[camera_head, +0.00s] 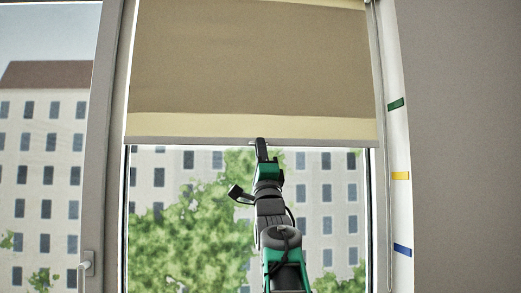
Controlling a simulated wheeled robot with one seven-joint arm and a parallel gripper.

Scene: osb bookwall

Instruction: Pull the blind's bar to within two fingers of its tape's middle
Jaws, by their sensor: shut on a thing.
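The blind (220,60), brown with pale bands, covers the upper part of the window. Its grey bar (190,141) runs level along its lower edge. My gripper (261,144) is shut on the bar near its middle, with the fingers seen from behind and below. Three tapes sit on the white window frame at the right: green (396,104), yellow (400,175) and blue (402,250). The bar's height in the picture lies between the green and yellow tapes. Which tape is the task's own cannot be told.
A thin cord (387,200) hangs at the right between blind and tapes. A window handle (86,268) stands out at the lower left. Below the bar is bare window glass, with a tree and buildings outside. A plain grey wall (460,140) fills the right.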

